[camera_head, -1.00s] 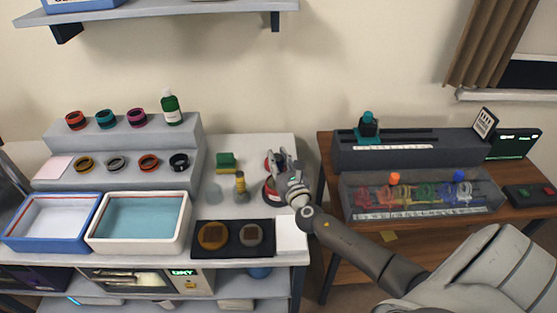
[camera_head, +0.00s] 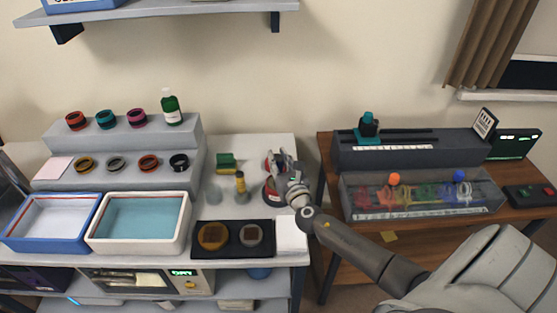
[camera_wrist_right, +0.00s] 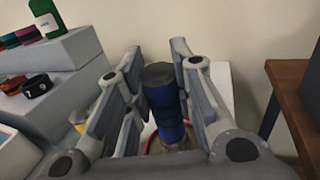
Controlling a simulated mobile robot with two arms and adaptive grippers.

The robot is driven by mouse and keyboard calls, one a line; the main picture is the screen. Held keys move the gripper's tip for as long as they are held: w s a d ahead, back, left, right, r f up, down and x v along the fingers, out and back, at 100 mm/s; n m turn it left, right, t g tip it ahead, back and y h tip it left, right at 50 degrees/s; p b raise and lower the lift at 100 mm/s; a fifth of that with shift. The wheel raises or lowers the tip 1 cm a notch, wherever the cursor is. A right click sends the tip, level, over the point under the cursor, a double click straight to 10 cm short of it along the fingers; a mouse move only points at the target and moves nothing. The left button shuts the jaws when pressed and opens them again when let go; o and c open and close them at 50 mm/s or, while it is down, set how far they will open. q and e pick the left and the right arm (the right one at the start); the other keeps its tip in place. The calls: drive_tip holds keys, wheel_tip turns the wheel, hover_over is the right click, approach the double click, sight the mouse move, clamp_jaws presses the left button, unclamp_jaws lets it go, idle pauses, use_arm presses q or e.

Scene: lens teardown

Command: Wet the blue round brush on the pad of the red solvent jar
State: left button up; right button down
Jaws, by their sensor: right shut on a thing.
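My right gripper (camera_head: 280,165) is shut on the blue round brush (camera_wrist_right: 165,104). In the right wrist view the brush's thick blue handle with a dark end stands roughly upright between the fingers. The red solvent jar (camera_head: 270,190) stands on the white table below the gripper. A red curved rim (camera_wrist_right: 156,146) shows around the brush's lower end in the wrist view. The bristles and the pad are hidden, so I cannot tell whether they touch. My left gripper is not in view.
A stepped grey rack (camera_head: 122,142) holds rings and a green bottle (camera_head: 171,108). The wooden table (camera_head: 390,225) is right, across a gap.

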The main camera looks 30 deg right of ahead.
drive_tip(key=shift+r+p, duration=3.25)
drive_tip(key=shift+r, duration=0.25)
drive_tip(key=shift+f, duration=0.1)
drive_tip(key=s+a+r+n+y+b, duration=0.1)
drive_tip(key=s+a+b, duration=0.3)
drive_tip(key=s+a, duration=0.5)
drive_tip(key=s+a+r+n+y+b, duration=0.1)
drive_tip(key=s+a+y+b, duration=0.2)
drive_tip(key=s+a, duration=0.6)
drive_tip(key=s, duration=0.5)
drive_tip(key=shift+s+a+n+t+b, duration=0.2)
drive_tip(key=shift+a+n+t+b, duration=0.1)
drive_tip(key=shift+n+b, duration=0.1)
